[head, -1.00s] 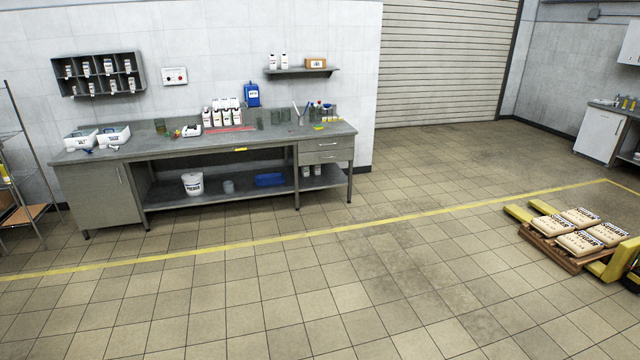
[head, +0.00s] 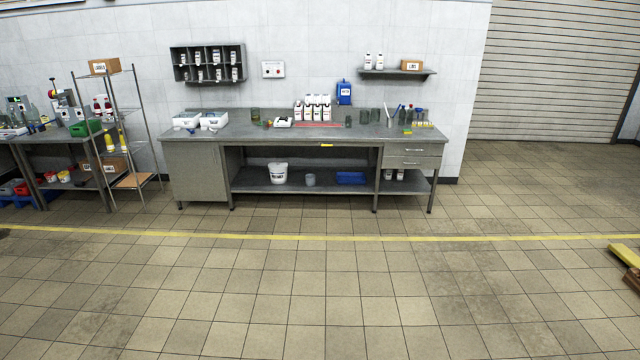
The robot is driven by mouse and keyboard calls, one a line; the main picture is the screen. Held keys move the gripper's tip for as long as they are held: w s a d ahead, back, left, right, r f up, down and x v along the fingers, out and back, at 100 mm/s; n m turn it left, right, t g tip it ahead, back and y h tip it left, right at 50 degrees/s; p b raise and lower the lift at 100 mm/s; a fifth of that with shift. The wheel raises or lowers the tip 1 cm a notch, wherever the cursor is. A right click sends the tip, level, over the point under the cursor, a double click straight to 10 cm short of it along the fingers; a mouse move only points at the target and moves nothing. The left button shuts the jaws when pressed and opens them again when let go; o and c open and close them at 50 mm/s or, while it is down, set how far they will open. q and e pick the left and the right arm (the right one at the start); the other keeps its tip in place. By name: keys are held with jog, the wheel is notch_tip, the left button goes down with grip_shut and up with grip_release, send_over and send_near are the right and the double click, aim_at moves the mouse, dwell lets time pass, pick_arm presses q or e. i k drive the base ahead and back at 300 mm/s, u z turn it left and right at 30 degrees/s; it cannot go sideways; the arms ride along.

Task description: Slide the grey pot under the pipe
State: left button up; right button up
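I see no large grey pot and no pipe over one in the head view. A small grey container (head: 310,180) stands on the lower shelf of the long grey workbench (head: 250,182); I cannot tell whether it is the task's pot. It stands between a white bucket (head: 278,173) and a blue bin (head: 350,177). Neither of my grippers is in view.
A wire rack (head: 135,181) and another bench (head: 50,138) stand at the left. A roller door (head: 560,70) is at the right. A yellow floor line (head: 300,237) crosses open tiled floor. A yellow pallet truck (head: 625,256) shows at the right edge.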

aim_at(310, 179)
jog(key=u, duration=0.1)
jog(key=i, duration=0.8)
jog(key=u, duration=0.3)
jog(key=i, duration=3.95)
jog(key=z, duration=0.85)
jog(key=i, duration=1.9)
jog(key=z, duration=0.6)
jog(key=i, duration=0.45)
jog(key=z, duration=0.1)
